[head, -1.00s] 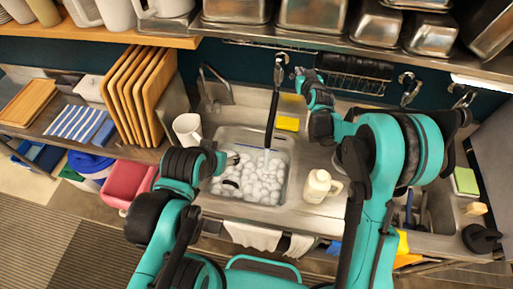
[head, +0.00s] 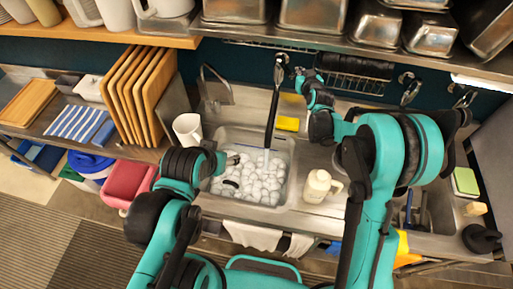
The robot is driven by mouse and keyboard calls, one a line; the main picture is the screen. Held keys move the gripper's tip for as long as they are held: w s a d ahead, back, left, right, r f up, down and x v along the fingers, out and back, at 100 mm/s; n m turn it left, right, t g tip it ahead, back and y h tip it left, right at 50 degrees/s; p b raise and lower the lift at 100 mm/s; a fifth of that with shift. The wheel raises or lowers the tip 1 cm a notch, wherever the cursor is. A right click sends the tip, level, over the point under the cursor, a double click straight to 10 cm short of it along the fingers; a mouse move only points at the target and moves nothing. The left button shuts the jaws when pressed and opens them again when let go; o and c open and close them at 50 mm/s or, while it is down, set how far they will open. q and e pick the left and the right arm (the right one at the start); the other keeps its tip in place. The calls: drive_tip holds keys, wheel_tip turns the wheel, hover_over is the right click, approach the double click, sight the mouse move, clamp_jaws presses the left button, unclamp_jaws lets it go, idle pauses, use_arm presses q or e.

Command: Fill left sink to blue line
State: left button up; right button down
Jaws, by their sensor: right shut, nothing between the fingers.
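The left sink (head: 286,148) is a steel basin in the middle of the head view, with white, rounded, bubble-like contents (head: 262,185) across its bottom.
A white jug (head: 318,187) stands on the counter right of the sink, and a white mug (head: 187,129) stands left of it. A yellow sponge (head: 288,124) lies behind the sink. Upright wooden boards (head: 135,90) stand at left. A shelf with steel pans (head: 312,14) overhangs the back.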

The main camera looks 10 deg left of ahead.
idle(0.3)
drive_tip(key=s+a+b, duration=0.1)
drive_tip(key=s+a, duration=0.1)
drive_tip(key=a, duration=0.6)
drive_tip(key=shift+a, duration=0.15)
drive_tip(key=shift+b, duration=0.3)
drive_tip(key=v, duration=0.6)
drive_tip(key=shift+s+d, duration=0.25)
drive_tip(key=shift+d, duration=0.1)
idle(0.4)
